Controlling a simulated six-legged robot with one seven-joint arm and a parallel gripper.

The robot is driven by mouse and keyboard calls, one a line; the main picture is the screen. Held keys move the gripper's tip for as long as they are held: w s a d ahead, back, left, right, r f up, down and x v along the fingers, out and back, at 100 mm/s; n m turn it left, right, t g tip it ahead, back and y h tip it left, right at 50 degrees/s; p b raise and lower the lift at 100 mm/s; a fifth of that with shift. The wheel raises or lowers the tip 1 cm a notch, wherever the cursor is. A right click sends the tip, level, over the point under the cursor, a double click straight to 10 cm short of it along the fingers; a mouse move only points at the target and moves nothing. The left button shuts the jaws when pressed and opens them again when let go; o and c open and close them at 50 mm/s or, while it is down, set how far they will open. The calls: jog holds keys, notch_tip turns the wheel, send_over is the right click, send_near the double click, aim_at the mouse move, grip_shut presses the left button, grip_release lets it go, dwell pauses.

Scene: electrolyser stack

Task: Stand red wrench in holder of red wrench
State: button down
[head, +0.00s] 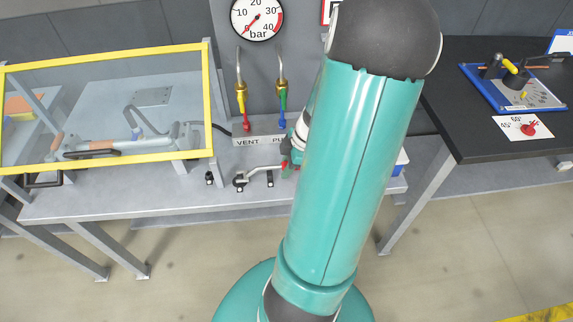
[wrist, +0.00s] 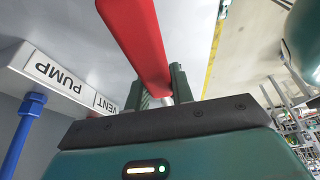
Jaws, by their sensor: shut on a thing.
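The red wrench (wrist: 135,42) is a flat red bar between the two fingers of my gripper (wrist: 159,88) in the wrist view. It runs up past the top edge of that view, so its far end is out of sight. In the head view my gripper (head: 293,152) is mostly hidden behind my teal arm, just right of the VENT/PUMP block. A small red bit of the wrench (head: 285,166) shows below it, above the grey bench. I cannot make out the holder of the red wrench for certain; my arm covers part of the bench.
The VENT/PUMP block (head: 258,131) with upright red, green and blue fittings stands close left of my gripper. A bent metal piece (head: 255,177) with black knobs lies at the bench front. A yellow-framed clear panel (head: 110,105) stands left. A black table (head: 480,120) is right.

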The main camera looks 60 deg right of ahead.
jog(key=shift+f, duration=0.8)
jog(key=c, duration=1.1)
grip_release()
jog(key=v, duration=1.4)
jog(key=shift+a, duration=0.1)
